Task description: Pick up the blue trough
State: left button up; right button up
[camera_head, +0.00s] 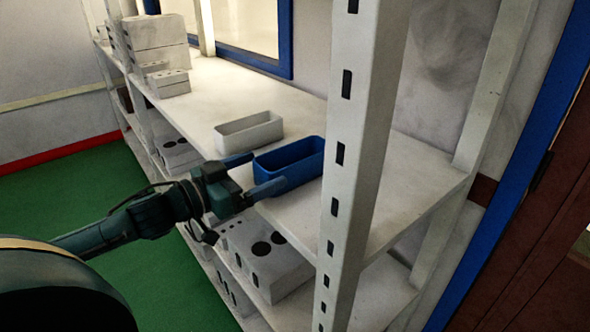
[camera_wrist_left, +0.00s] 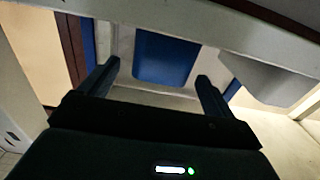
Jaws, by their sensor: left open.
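The blue trough (camera_head: 291,164) is an open rectangular box standing upright on the upper shelf, near its front edge. It also shows in the left wrist view (camera_wrist_left: 165,58), ahead of and between my fingers. My left gripper (camera_head: 255,174) is open and empty at the trough's near end, one finger towards each side. In the left wrist view both fingers of the left gripper (camera_wrist_left: 157,75) show, spread apart with the trough beyond their tips. I cannot tell whether either finger touches it. My right gripper is not in view.
A white trough (camera_head: 249,133) stands beside the blue one, further along the shelf (camera_head: 420,182), and also shows in the left wrist view (camera_wrist_left: 265,82). A white shelf post (camera_head: 361,140) rises just right of the blue trough. White blocks with holes (camera_head: 262,254) lie on the lower shelf.

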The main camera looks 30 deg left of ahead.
aim_at(279, 160)
pick_arm(q)
jog(key=shift+r+x, duration=0.15)
jog(key=shift+x, duration=0.7)
jog(key=shift+r+x, duration=0.15)
jog(key=shift+x, duration=1.75)
jog(key=shift+f, duration=0.1)
jog(key=shift+c, duration=0.4)
jog(key=c, duration=1)
